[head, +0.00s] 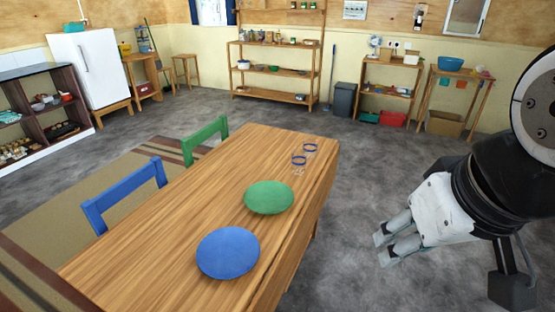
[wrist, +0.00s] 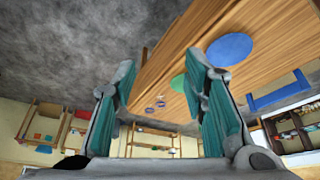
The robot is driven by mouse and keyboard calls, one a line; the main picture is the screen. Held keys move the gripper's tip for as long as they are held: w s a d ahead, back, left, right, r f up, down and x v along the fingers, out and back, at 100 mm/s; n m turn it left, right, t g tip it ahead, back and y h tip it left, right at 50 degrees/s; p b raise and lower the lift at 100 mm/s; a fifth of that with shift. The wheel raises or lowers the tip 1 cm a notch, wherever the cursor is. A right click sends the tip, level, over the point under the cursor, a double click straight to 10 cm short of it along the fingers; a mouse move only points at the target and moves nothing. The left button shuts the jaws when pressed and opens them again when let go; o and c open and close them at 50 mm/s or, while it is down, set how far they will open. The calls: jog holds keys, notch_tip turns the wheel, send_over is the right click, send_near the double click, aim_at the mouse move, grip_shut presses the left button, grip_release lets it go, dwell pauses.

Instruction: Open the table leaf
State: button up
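The wooden table (head: 165,240) runs from the lower left to the middle of the head view. Along its right long side a wooden leaf (head: 302,232) appears to hang down, seen at a steep angle. The table also shows upside down in the wrist view (wrist: 270,52). My gripper (head: 381,251) is to the right of the table, over the grey floor and apart from the leaf. Its two fingers are spread in the wrist view (wrist: 160,75), with nothing between them.
A blue plate (head: 228,253), a green plate (head: 269,197) and two blue-rimmed glasses (head: 299,161) stand on the tabletop. Blue (head: 126,194) and green (head: 205,142) chairs are on its left side. Grey floor (head: 350,180) right of the table is clear. Shelves (head: 275,72) line the back wall.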

jog(key=shift+c, duration=0.6)
jog(key=w+a+f+m+g+y+b, duration=0.25)
jog(key=w+f+m+y+b, duration=0.55)
jog(key=w+f, duration=0.85)
jog(key=w+a+f+m+g+y+b, duration=0.1)
jog(key=w+f+m+g+y+b, duration=0.2)
jog(key=w+f+m+b, duration=1.3)
jog(key=w+d+f+m+t+b, duration=0.3)
jog(key=f+m+t, duration=0.4)
jog(key=f, duration=0.8)
jog(key=w+d+f+m+t+y+b, duration=0.1)
jog(key=w+d+f+m+t+b, duration=0.25)
jog(key=f+m, duration=0.85)
jog(key=w+d+f+m+t+b, duration=0.25)
jog(key=f+m+t, duration=0.3)
jog(key=f, duration=1.25)
jog(key=shift+n+t, duration=0.35)
jog(key=shift+n, duration=0.2)
jog(key=x, duration=0.4)
jog(key=b+x, duration=0.1)
jog(key=x, duration=0.3)
jog(key=b+x, duration=0.1)
jog(key=x, duration=0.4)
jog(key=shift+s+r, duration=0.15)
jog(key=shift+r, duration=0.1)
jog(key=shift+c, duration=0.4)
grip_shut()
